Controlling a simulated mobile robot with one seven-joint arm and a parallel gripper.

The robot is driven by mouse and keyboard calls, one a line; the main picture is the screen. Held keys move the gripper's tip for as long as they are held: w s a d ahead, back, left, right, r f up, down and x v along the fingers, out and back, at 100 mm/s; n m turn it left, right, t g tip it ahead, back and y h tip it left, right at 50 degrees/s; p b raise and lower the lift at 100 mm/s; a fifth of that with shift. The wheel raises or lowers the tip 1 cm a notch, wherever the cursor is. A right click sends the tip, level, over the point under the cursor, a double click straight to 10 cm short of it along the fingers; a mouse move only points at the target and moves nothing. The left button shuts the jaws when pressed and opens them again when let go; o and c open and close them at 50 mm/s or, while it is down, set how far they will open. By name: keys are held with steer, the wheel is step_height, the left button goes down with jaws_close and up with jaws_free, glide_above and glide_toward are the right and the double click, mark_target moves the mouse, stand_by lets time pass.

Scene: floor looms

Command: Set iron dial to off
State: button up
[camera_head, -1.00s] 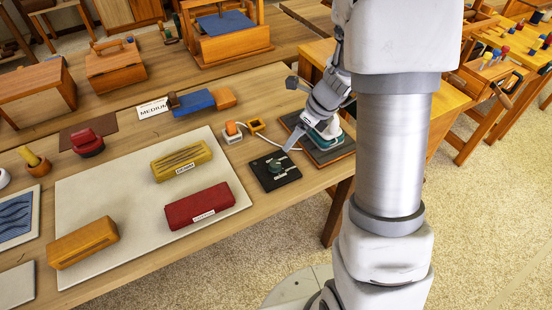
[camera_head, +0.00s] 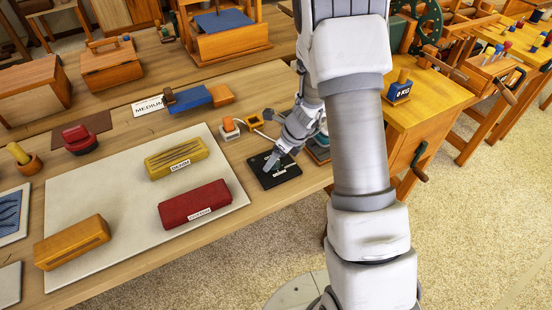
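The dial panel, a flat black square (camera_head: 289,178), lies on the wooden table to the right of the pale mat. My gripper (camera_head: 271,163) is low over the panel and hides the dial knob, so its setting cannot be read. Whether the fingers are open, shut or touching the knob is too small to tell. The iron (camera_head: 320,141), teal and white, stands just behind my wrist at the right and is mostly hidden by my arm.
A red box (camera_head: 195,205) and a yellow box (camera_head: 176,157) lie on the mat (camera_head: 120,180). The table's front edge is close to the panel.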

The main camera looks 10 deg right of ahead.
jaws_close()
stand_by(0.3)
steer(key=n+g+p, duration=0.1)
steer(key=n, duration=0.1)
steer(key=n+g+y+p, duration=0.1)
steer(key=n, duration=0.2)
steer(key=shift+w+r+n, duration=0.1)
steer(key=shift+w+n, duration=0.05)
steer(key=shift+n, duration=0.15)
steer(key=n+g, duration=0.1)
steer(key=n, duration=0.2)
steer(key=n+g, duration=0.1)
steer(key=n, duration=0.2)
steer(key=shift+w+g+p, duration=0.2)
steer(key=shift+g+p, duration=0.1)
steer(key=n+g, duration=0.1)
steer(key=n, duration=0.2)
steer(key=n+g+h, duration=0.1)
steer(key=n, duration=0.2)
steer(key=shift+w+a+n, duration=0.1)
steer(key=shift+w+n, duration=0.05)
steer(key=shift+n, duration=0.25)
steer(key=n+h, duration=0.1)
steer(key=n, duration=0.1)
steer(key=n+g+h+b, duration=0.1)
steer(key=n, duration=0.2)
steer(key=shift+a, duration=0.15)
steer(key=shift+n+h, duration=0.3)
steer(key=shift+n, duration=0.1)
